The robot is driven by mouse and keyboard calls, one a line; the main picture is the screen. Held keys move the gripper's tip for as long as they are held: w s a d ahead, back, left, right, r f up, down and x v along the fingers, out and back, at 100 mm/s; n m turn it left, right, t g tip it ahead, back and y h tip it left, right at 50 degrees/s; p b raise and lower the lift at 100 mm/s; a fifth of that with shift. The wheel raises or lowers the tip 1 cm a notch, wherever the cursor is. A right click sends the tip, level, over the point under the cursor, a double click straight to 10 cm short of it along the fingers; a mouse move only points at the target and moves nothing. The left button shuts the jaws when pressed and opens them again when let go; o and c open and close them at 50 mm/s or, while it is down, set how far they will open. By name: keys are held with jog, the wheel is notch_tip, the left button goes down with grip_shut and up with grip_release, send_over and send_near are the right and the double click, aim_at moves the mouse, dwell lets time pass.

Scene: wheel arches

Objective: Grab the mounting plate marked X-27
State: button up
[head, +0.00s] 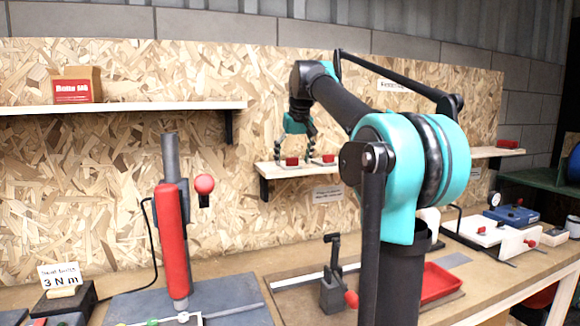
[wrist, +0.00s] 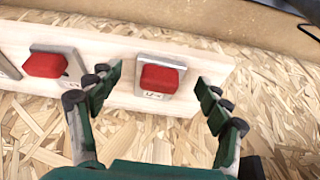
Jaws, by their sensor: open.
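In the wrist view a metal mounting plate (wrist: 173,60) with a red block (wrist: 160,78) on it sits on a pale shelf. A short mark shows below the block, partly covered and too small to read surely as X-27. My gripper (wrist: 160,92) is open and empty, one finger on each side of this plate, apart from the red block. A second plate with a red block (wrist: 48,65) lies to the left, its mark mostly hidden. In the head view my gripper (head: 295,152) is over the small wall shelf, around the left red block (head: 292,161); another red block (head: 328,158) is to its right.
The small shelf (head: 285,171) is fixed to the chipboard wall, which is close behind my gripper. A third plate (wrist: 8,70) is cut off at the left edge of the wrist view. A lever press (head: 172,240) and a red tray (head: 440,284) stand on the bench below.

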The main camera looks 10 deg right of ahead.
jog(key=shift+f, duration=0.15)
jog(key=c, duration=1.4)
